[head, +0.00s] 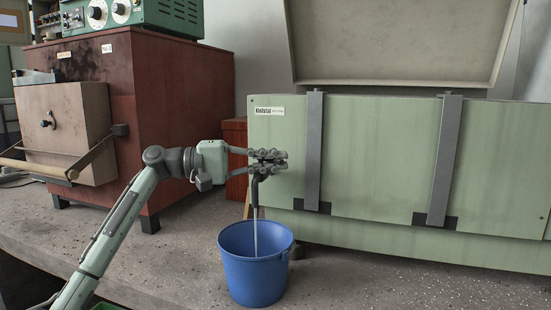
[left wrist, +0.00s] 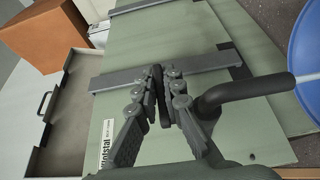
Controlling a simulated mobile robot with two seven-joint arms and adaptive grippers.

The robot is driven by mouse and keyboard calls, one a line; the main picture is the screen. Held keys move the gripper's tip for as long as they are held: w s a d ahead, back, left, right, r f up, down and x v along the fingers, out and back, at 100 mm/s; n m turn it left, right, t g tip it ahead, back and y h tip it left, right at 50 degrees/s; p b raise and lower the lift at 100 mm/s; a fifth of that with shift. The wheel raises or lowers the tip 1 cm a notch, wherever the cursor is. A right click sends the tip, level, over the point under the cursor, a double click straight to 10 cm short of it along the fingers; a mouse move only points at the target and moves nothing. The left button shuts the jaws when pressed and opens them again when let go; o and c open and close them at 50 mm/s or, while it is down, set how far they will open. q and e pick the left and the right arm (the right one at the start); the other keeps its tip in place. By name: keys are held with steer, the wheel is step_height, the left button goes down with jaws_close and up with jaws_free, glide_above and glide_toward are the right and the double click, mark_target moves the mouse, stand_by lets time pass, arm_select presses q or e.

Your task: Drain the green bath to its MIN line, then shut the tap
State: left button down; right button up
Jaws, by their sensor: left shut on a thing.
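The green bath (head: 380,165) stands at the right with its lid (head: 390,45) raised. Its inside, water level and MIN line are hidden from both views. A dark tap spout (head: 254,192) bends down at the bath's left end; it also shows in the left wrist view (left wrist: 245,90). A thin stream of water (head: 255,235) runs from it into a blue bucket (head: 255,272) below. My left gripper (head: 272,160) is shut at the tap, seen close in the left wrist view (left wrist: 165,100); its fingers mostly hide the handle. My right gripper is out of view.
A red-brown furnace (head: 180,110) with a pale door (head: 70,125) and a projecting handle bar stands at the left, a green instrument (head: 130,12) on top. A brown box (head: 235,150) sits behind my gripper. The concrete bench (head: 390,285) is clear right of the bucket.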

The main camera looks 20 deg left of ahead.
arm_select(q)
steer(key=shift+s+a+m+g+h+p, duration=0.1)
steer(key=shift+s+m+g+h+p, duration=0.2)
steer(key=shift+m+g, duration=0.65)
steer(key=shift+s+a+m+g+h+p, duration=0.1)
steer(key=shift+m+g+h+p, duration=0.25)
steer(key=shift+g, duration=0.95)
steer(key=shift+s+a+m+g+h+p, duration=0.15)
steer(key=shift+m+g+p, duration=0.3)
steer(key=shift+m+g, duration=0.55)
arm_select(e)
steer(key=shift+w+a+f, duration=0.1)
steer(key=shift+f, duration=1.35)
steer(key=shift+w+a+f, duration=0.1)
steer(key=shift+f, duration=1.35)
arm_select(q)
steer(key=c, duration=1.9)
jaws_free()
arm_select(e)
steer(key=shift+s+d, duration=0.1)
arm_select(q)
steer(key=a, duration=1.2)
steer(key=shift+s, duration=0.3)
